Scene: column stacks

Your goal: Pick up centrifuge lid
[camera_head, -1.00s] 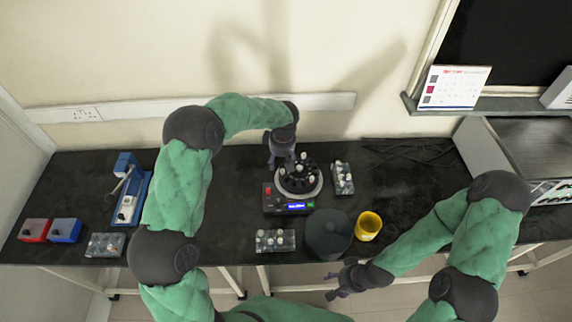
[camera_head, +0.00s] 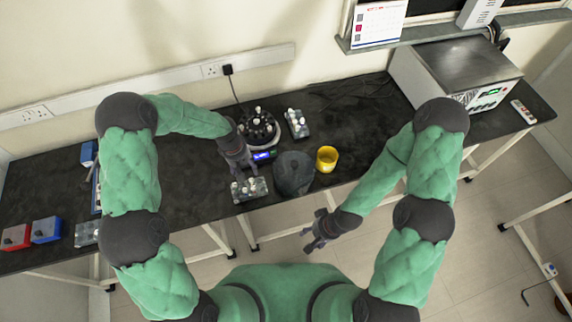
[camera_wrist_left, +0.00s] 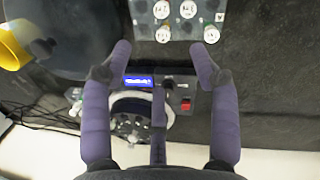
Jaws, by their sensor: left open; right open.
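The centrifuge lid, a round dark grey disc (camera_head: 293,173), lies on the black bench in front and to the right of the centrifuge (camera_head: 258,130). It also shows at the upper left of the left wrist view (camera_wrist_left: 62,45). The centrifuge is uncovered, with tubes in its rotor and a lit blue display. My left gripper (camera_head: 245,168) is open and empty, in front of the centrifuge and left of the lid. In the left wrist view its fingers (camera_wrist_left: 160,50) frame the display and front panel. My right gripper (camera_head: 313,238) is open and empty, off the bench's front edge.
A yellow cup (camera_head: 326,160) stands right of the lid, close to it. A tube rack (camera_head: 249,190) is left of the lid, and another rack (camera_head: 298,124) is behind it. A boxy instrument (camera_head: 457,75) stands at the right. Bare bench lies right of the cup.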

